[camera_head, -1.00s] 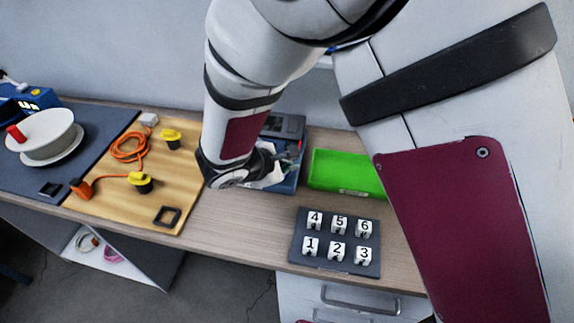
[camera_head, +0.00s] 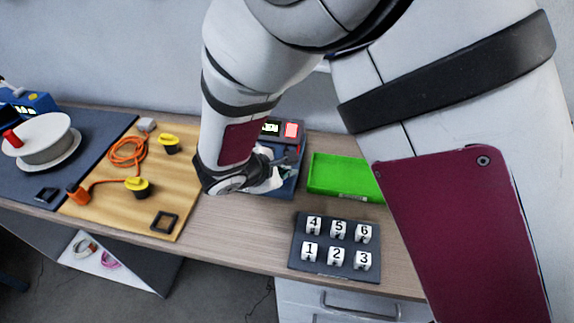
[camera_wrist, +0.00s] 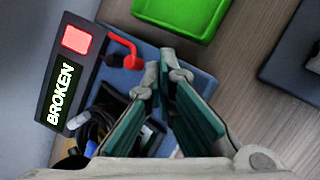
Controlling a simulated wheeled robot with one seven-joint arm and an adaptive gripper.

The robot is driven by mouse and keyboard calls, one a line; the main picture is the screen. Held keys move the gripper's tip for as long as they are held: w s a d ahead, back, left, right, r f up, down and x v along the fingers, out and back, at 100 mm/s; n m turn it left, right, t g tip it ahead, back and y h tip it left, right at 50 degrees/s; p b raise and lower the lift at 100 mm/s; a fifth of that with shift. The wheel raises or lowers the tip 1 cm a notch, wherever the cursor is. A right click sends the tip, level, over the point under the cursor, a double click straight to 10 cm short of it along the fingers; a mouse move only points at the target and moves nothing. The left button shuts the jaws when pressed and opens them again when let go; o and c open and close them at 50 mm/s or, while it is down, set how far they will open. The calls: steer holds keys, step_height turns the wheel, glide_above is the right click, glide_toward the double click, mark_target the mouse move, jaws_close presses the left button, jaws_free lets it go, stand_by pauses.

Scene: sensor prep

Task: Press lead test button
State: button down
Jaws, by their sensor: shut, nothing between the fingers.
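The lead tester is a blue base (camera_wrist: 190,65) with a dark panel along its left side in the wrist view. The panel has a lit display (camera_wrist: 60,93) reading "BROKEN" and a glowing red square (camera_wrist: 76,39). A red bent piece (camera_wrist: 125,55) with a round end sits beside the panel. My gripper (camera_wrist: 164,74) is shut and empty over the blue base, its tips just right of the red piece. Whether they touch anything is unclear. In the head view, my arm partly covers the tester (camera_head: 287,183). I cannot tell which part is the test button.
Dark cables (camera_wrist: 100,125) lie on the tester under my fingers. A green tray (camera_head: 345,178) stands right of it. A dark board (camera_head: 310,267) with numbered white blocks is in front. A wooden board (camera_head: 190,190) with an orange cable (camera_head: 127,150) and yellow-topped parts is left.

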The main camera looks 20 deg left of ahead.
mark_target(285, 181)
steer(key=shift+r+p, duration=0.3)
steer(key=shift+r, duration=0.5)
steer(key=shift+r, duration=0.1)
steer(key=shift+r+p, duration=1.25)
steer(key=shift+r, duration=1.1)
